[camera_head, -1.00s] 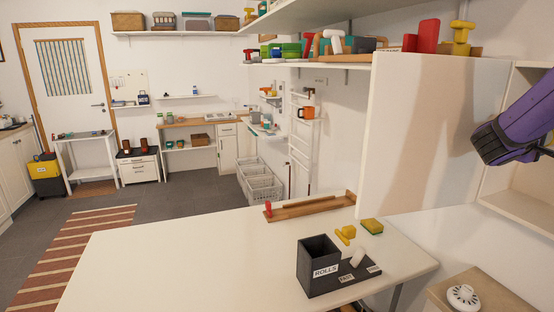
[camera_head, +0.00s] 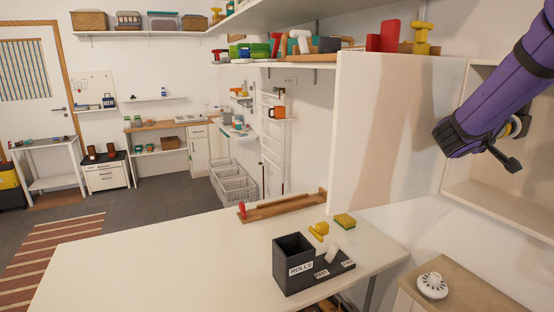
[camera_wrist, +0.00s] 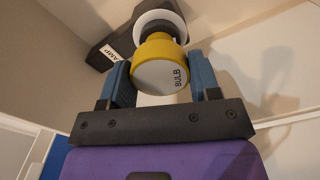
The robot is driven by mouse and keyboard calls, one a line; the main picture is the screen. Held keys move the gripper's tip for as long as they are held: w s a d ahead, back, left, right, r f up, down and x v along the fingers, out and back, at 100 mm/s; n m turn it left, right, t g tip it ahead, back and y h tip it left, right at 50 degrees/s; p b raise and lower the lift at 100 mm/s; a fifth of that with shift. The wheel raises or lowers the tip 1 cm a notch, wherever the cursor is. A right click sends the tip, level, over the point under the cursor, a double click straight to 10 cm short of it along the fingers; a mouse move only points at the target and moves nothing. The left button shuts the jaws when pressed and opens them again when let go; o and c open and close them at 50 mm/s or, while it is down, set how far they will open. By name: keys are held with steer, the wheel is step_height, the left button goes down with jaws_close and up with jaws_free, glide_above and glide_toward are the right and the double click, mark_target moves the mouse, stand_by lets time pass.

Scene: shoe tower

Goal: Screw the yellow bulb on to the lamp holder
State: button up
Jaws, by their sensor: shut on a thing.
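In the wrist view, the yellow bulb (camera_wrist: 158,48) has a pale grey end marked "BULB" that faces my camera. My gripper (camera_wrist: 160,72) has its two blue fingers on either side of the bulb and is shut on it. A white ring and a dark part lie right behind the bulb, in line with it. The black lamp holder (camera_wrist: 104,52), with a partly hidden white label reading "AMP", is at upper left. The bulb covers the joint, so I cannot tell how far it is seated. In the head view, my gripper (camera_head: 508,142) is at the right, inside the open cabinet.
The cabinet's pale side panel (camera_head: 385,135) stands left of my arm. Below are a white table (camera_head: 170,265) with a black "ROLLS" box (camera_head: 292,264), a wooden tray (camera_head: 285,207) and a sponge (camera_head: 344,221). A round white object (camera_head: 432,286) lies on a wooden top (camera_head: 470,295).

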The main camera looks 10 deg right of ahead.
steer(key=shift+d+r+m, duration=0.1)
steer(key=shift+m, duration=0.8)
steer(key=o, duration=0.8)
steer(key=shift+d, duration=0.1)
steer(key=shift+c, duration=0.2)
steer(key=v, duration=1.1)
